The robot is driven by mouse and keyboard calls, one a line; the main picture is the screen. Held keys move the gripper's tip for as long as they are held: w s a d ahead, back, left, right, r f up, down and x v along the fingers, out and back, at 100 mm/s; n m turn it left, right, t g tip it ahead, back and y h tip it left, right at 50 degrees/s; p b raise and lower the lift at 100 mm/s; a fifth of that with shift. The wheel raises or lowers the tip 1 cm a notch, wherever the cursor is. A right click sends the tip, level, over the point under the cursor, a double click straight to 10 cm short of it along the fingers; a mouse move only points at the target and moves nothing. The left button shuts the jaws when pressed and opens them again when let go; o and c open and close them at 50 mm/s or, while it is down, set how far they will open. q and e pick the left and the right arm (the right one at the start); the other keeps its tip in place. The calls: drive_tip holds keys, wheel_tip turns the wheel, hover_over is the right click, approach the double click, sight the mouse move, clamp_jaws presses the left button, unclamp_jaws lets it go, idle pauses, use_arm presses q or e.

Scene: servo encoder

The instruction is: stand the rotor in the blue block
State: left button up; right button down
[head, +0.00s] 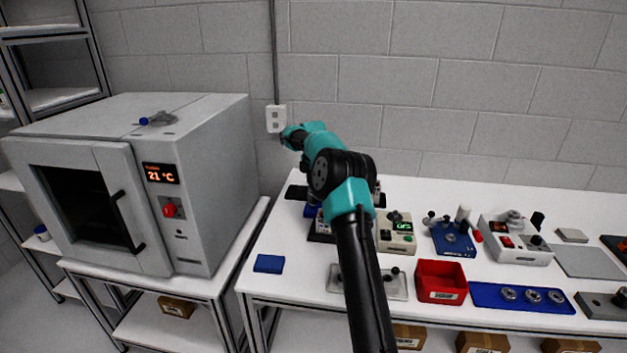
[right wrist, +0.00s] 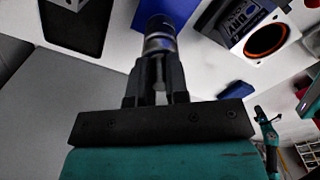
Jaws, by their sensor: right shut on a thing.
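My right gripper (right wrist: 158,78) is shut on the rotor (right wrist: 158,35), a dark cylinder with a metallic band, in the right wrist view. It points away from the fingers. In the head view my right arm crosses the middle and its fingers and the rotor cannot be made out. A small blue block (head: 269,263) lies on the bench's front left corner, apart from the arm. Another blue piece (head: 310,212) is partly hidden behind the arm; it appears large at the top of the right wrist view (right wrist: 208,12). I cannot tell which is the task's block. My left gripper is not in view.
A grey oven (head: 205,185) stands on a separate bench at left. A meter (head: 396,232), a red bin (head: 440,282), a blue tray (head: 585,304) and other devices occupy the bench's middle and right. Bare white bench surrounds the small blue block.

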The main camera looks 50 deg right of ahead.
drive_tip(key=shift+f, duration=1)
idle(0.4)
drive_tip(key=c, duration=0.7)
unclamp_jaws()
drive_tip(key=shift+r, duration=0.1)
drive_tip(key=shift+r, duration=3.05)
